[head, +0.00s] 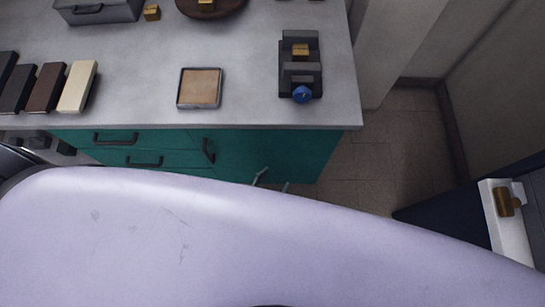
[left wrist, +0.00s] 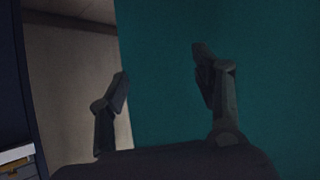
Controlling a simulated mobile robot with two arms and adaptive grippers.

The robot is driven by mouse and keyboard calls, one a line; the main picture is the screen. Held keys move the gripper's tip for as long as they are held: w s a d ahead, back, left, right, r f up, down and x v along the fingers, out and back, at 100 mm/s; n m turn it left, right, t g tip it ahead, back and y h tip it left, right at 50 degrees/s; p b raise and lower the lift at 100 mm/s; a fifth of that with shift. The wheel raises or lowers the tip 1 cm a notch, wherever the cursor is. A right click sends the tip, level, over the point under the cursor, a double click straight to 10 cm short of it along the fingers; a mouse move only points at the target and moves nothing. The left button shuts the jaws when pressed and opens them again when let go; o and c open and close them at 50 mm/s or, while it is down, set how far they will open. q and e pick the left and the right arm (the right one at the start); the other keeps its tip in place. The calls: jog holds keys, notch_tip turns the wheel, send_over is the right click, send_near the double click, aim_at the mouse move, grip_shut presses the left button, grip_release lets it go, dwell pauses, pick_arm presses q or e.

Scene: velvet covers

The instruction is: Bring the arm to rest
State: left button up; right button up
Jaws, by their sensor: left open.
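My left gripper (head: 273,182) shows only as two small grey fingertips past the edge of my own pale body, low in front of the teal cabinet (head: 245,155). In the left wrist view the same gripper (left wrist: 160,80) has its two dark fingers spread apart with nothing between them. The teal cabinet side (left wrist: 170,45) fills the background behind them, and whether the fingers touch it I cannot tell. The rest of the left arm is hidden behind my body. My right gripper is in neither view.
Bare floor (head: 365,170) lies right of the cabinet. A white ledge (head: 507,232) stands far right.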

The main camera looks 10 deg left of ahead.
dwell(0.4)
pick_arm(q)
jog(key=s+a+f+g+y, duration=0.2)
jog(key=s+a+f+g, duration=0.3)
jog(key=s+a+f, duration=0.3)
jog(key=s+a+f+n+g+y, duration=0.1)
jog(key=s+a+f+g+y, duration=0.1)
jog(key=s+a+f+g, duration=0.3)
jog(key=s+a+f, duration=0.2)
jog(key=s, duration=0.3)
jog(key=s+a+f, duration=0.2)
jog(key=s, duration=0.4)
jog(key=shift+s+f, duration=0.15)
jog(key=shift+f, duration=0.25)
